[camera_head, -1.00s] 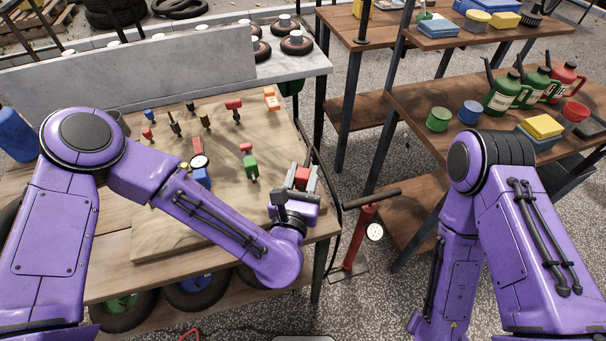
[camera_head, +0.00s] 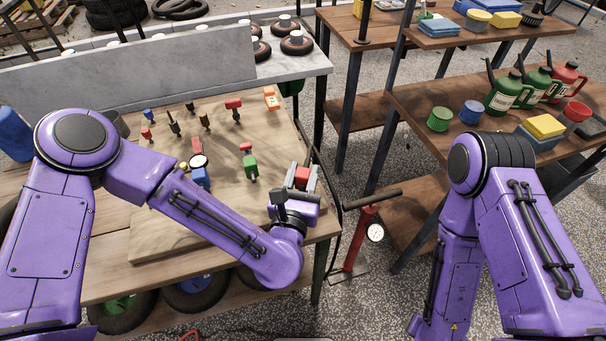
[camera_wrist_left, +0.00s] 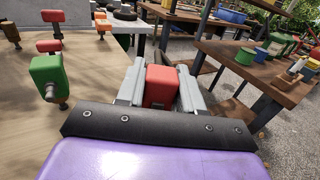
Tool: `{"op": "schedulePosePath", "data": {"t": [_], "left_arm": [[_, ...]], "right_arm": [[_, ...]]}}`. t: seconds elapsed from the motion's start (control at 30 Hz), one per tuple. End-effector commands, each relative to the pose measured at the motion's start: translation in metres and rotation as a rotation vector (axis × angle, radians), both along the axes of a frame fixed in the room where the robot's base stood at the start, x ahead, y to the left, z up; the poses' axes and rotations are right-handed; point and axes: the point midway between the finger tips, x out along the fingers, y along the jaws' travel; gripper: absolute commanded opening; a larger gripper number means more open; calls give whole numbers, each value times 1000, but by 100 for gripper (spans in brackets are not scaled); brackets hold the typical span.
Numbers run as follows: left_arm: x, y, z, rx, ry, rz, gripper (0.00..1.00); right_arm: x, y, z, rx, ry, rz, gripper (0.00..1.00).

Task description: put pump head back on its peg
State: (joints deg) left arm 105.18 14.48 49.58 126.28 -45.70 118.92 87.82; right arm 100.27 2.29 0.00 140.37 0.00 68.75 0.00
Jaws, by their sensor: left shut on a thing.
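My left gripper (camera_head: 304,178) is over the right edge of the wooden board. Its two grey fingers are shut on a red block-shaped piece, which looks like the pump head (camera_wrist_left: 161,86); it sits between the fingers in the left wrist view. Its underside is hidden by the fingers and wrist. A red floor pump (camera_head: 360,240) with a black handle and a round gauge stands on the ground, right of the workbench. I cannot tell which peg belongs to the pump head. My right gripper is outside the picture.
The wooden board (camera_head: 150,245) carries several small coloured pieces, including a green one (camera_head: 250,166) left of my left gripper. A black hose (camera_head: 336,185) runs by the workbench's right edge. A wooden shelf unit (camera_head: 415,100) with cans stands at right.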

Motion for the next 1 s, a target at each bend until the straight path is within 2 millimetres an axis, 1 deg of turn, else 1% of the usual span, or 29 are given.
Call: {"op": "schedulePosePath", "data": {"t": [0.17,1.0], "left_arm": [[0,0,-1,0,-1,0,9],[0,0,-22,-1,-1,0,9]], "right_arm": [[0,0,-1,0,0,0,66],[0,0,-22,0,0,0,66]]}}
